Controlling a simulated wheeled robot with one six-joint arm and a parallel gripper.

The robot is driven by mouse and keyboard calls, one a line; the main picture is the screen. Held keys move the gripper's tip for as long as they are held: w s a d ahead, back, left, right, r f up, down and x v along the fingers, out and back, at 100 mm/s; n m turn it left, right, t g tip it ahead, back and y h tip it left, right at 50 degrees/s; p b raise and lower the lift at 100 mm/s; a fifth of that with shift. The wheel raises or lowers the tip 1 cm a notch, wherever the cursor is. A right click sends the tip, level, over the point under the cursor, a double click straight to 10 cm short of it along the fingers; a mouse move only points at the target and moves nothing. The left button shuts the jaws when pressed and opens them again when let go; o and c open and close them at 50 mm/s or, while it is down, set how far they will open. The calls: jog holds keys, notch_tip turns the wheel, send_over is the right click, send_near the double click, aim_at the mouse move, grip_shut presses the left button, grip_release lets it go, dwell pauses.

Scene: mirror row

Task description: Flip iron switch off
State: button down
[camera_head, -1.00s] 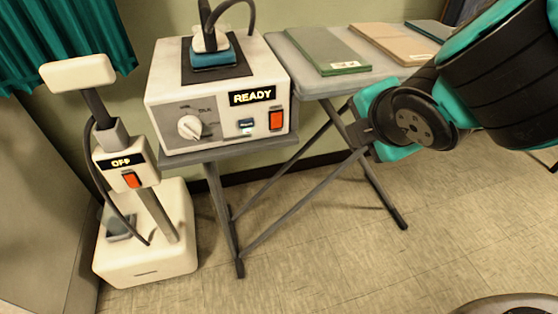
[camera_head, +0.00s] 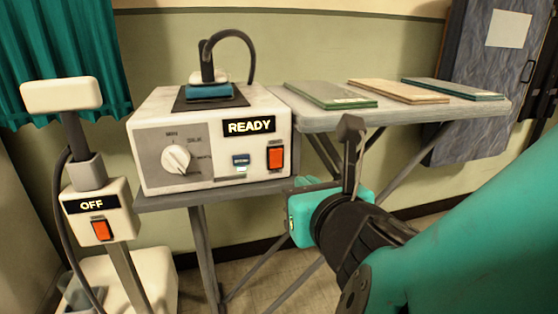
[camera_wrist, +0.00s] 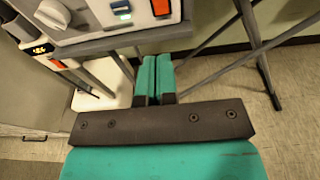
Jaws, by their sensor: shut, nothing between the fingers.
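The iron (camera_head: 209,88), with a blue lower part, rests on a dark pad on top of a white control box. The iron's orange-red rocker switch (camera_head: 275,157) is at the right of the box front, below a lit READY sign (camera_head: 249,126). It also shows at the top edge of the wrist view (camera_wrist: 161,8). My gripper (camera_head: 306,183) is right of and below this switch, apart from it. In the wrist view its two teal fingers (camera_wrist: 157,64) lie close together, empty. The fingers are small and partly hidden in the head view.
A white upright appliance (camera_head: 97,208) stands left with an OFF sign and its own red switch (camera_head: 101,229). The box has a dial (camera_head: 176,158) and a small blue button (camera_head: 240,160). Boards (camera_head: 330,95) lie on the ironing table (camera_head: 400,115); its legs cross below.

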jog(key=p, duration=0.9)
send_near(277, 155)
jog(key=x, duration=0.7)
jog(key=shift+a, duration=0.1)
